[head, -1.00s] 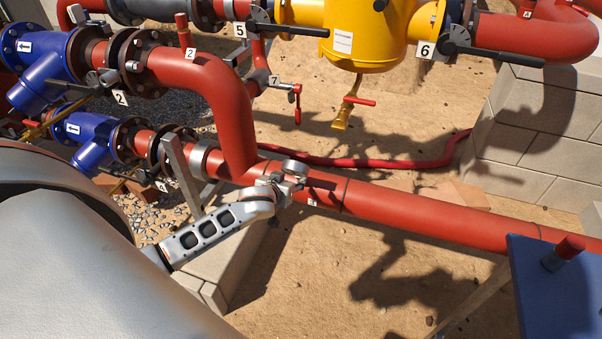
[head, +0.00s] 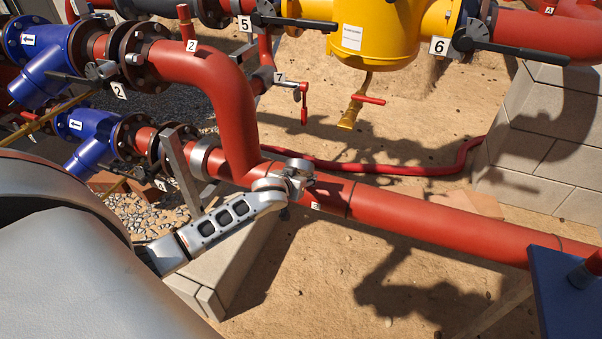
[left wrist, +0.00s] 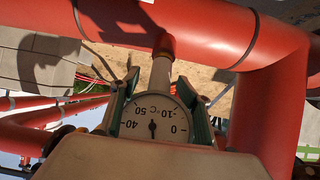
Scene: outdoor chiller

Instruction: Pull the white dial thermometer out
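The white dial thermometer (left wrist: 152,118) faces the camera in the left wrist view, its scale upside down. Its pale stem (left wrist: 162,74) runs to a short socket on the red pipe (left wrist: 195,30). How deep the stem sits I cannot tell. My left gripper (left wrist: 157,92) has one finger on each side of the dial, seemingly closed against its edges. In the head view the thermometer (head: 299,164) shows as a small grey disc above the lower red pipe (head: 400,211), with my left gripper (head: 290,183) at it. My right gripper is not in view.
Red pipes with blue strainers (head: 92,137) and lever valves crowd the left. A yellow filter body (head: 380,28) hangs at the top, with a brass drain valve (head: 350,113) below. A block wall (head: 545,145) stands right. Bare sandy ground lies in front.

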